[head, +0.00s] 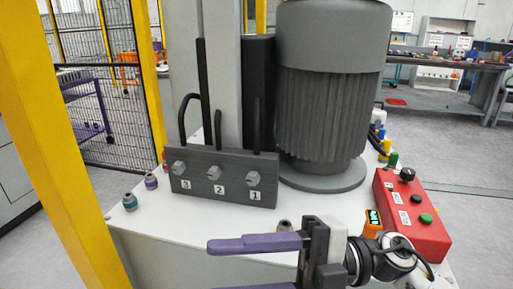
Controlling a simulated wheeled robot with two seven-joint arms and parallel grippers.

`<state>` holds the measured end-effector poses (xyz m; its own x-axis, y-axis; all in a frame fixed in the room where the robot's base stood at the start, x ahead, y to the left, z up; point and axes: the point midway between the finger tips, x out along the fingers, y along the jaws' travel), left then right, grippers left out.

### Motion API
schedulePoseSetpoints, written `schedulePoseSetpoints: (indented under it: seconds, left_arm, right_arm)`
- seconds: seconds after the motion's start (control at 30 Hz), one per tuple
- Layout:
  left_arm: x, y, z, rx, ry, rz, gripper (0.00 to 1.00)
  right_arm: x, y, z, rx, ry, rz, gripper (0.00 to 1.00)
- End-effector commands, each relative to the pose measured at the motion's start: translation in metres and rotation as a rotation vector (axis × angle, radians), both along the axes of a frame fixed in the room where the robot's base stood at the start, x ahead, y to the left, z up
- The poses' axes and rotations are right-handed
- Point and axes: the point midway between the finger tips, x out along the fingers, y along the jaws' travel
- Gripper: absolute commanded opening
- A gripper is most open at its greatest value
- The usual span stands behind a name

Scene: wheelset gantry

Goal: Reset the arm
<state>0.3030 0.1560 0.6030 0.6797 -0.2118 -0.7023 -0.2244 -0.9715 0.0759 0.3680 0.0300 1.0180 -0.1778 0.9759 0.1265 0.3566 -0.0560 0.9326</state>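My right gripper (214,267) comes in from the lower right. Its two purple fingers point left and stand apart with a gap between them. Nothing shows between them, and the lower finger is cut by the bottom edge of the picture. It is in front of the white tabletop (140,220) of the machine cabinet. My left gripper is not in view.
A grey valve block (222,190) numbered 3, 2, 1 stands on the cabinet beside a large grey motor (330,110). A red control box (408,205) with buttons is at right. Small coloured fittings (130,202) stand at left. A yellow post (55,140) and black mesh fence (115,100) are farther left.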

Motion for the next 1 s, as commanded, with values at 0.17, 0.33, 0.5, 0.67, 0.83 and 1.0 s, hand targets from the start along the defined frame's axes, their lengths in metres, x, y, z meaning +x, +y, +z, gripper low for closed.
schedulePoseSetpoints:
  seconds: [0.17, 0.33, 0.5, 0.67, 0.83, 1.0]
  left_arm:
    - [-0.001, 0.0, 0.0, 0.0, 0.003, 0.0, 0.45]
    - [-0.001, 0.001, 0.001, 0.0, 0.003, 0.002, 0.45]
    - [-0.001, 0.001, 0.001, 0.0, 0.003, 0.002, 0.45]
    - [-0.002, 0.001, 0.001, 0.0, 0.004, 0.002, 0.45]
    - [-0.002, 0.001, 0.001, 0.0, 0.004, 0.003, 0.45]
    - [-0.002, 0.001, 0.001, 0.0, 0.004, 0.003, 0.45]
  right_arm:
    - [0.062, -0.021, -0.005, 0.347, 0.35, -0.382, 0.46]
    - [0.111, -0.079, -0.094, 0.462, 0.736, -0.813, 0.46]
    - [0.099, -0.131, -0.213, 0.402, 1.08, -1.15, 0.46]
    - [0.044, -0.164, -0.314, 0.265, 1.37, -1.378, 0.46]
    - [-0.024, -0.181, -0.383, 0.115, 1.598, -1.511, 0.46]
    - [-0.061, -0.186, -0.41, 0.032, 1.705, -1.559, 0.46]
